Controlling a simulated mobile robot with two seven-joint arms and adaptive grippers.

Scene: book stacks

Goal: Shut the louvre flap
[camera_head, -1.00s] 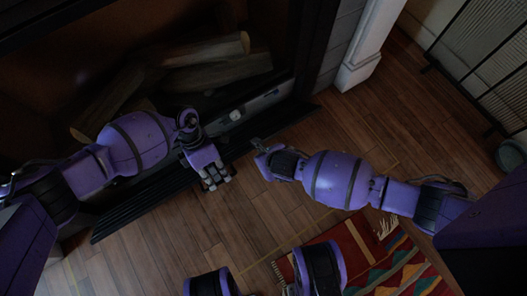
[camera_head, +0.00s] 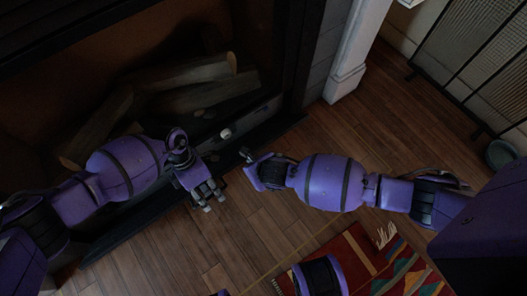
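The louvre flap (camera_head: 128,238) appears as a long dark panel lying low along the front of the fireplace. It runs diagonally from lower left to upper right, and my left arm covers part of it. My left gripper (camera_head: 211,202) is over the floor just past the flap's front edge. Its fingertips look parted, with nothing between them; I see no clear contact with the flap. My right gripper (camera_head: 246,156) is near the flap's right part, pointing left. It is seen edge-on, so its finger opening is unclear.
Logs (camera_head: 190,72) lie in the dark fireplace. A small pale knob (camera_head: 226,133) is on the strip below them. A white pillar base (camera_head: 345,83) stands to the right. A patterned rug (camera_head: 365,258) lies at lower right.

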